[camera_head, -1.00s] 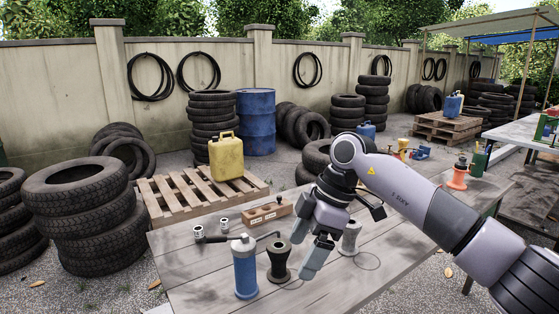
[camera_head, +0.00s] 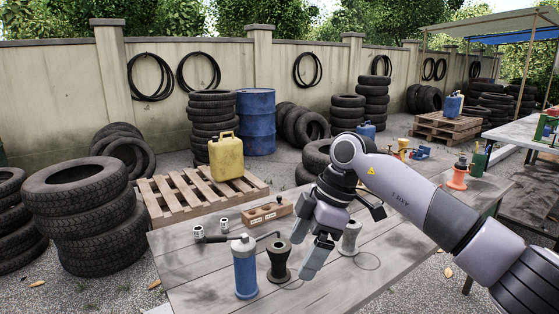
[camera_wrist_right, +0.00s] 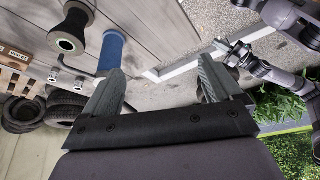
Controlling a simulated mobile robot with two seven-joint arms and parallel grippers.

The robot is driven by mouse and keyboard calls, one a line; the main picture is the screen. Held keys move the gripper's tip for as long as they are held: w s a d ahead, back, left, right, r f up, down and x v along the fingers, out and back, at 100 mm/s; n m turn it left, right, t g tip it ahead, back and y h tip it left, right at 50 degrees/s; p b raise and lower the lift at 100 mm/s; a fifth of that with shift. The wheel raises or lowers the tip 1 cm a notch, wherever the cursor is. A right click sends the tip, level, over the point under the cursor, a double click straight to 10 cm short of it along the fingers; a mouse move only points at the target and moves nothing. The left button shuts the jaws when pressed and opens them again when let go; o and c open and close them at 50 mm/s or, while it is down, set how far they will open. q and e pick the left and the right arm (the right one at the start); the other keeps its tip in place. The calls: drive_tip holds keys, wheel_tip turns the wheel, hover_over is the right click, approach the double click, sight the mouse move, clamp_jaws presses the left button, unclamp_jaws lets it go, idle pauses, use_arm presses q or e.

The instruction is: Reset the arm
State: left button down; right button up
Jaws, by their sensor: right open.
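My right gripper (camera_head: 322,258) is open and empty over the wooden table, fingers pointing down; its two fingers also show in the wrist view (camera_wrist_right: 162,88). In the head view, a blue cylinder with a grey top (camera_head: 246,272) and a black spool-shaped part (camera_head: 279,263) stand to its left. A grey spool-shaped part (camera_head: 350,238) stands just to its right, partly behind the fingers. In the wrist view, what looks like my left arm (camera_wrist_right: 268,68) comes in at the right; its jaw state is unclear. The head view does not show it.
The table (camera_head: 200,275) also holds a wooden block (camera_head: 264,213), small metal cups (camera_head: 224,223) and a dark bent rod (camera_head: 225,239). An orange part (camera_head: 458,175) stands at the far right end. Beyond are a pallet (camera_head: 168,200) with a yellow can (camera_head: 226,158) and tyre stacks (camera_head: 85,215).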

drive_tip(key=s+a+f+n+y, duration=0.2)
drive_tip(key=s+a+f+y, duration=0.2)
drive_tip(key=s+a+y, duration=0.65)
drive_tip(key=w+d+f+m+t+h, duration=0.2)
drive_tip(key=d+f+m+t+h, duration=0.3)
drive_tip(key=d+f+m+t, duration=1)
drive_tip(key=s+d+f+m+g+h, duration=0.2)
drive_tip(key=s+d+f+h, duration=0.3)
drive_tip(key=s, duration=0.3)
drive_tip(key=s+d+f+m+g+h, duration=0.1)
drive_tip(key=s+d+f+m+h, duration=0.15)
drive_tip(key=s+d+f, duration=0.45)
use_arm(q)
drive_tip(key=shift+n, duration=0.8)
drive_tip(key=d+r+p, duration=0.2)
drive_tip(key=r+p, duration=0.1)
drive_tip(key=d+r+p, duration=0.1)
drive_tip(key=r, duration=0.1)
drive_tip(key=shift+w, duration=0.15)
use_arm(e)
drive_tip(key=r, duration=0.1)
drive_tip(key=s+r, duration=0.1)
drive_tip(key=s+r+g, duration=0.1)
drive_tip(key=shift+a+n, duration=0.25)
drive_tip(key=shift+a, duration=0.1)
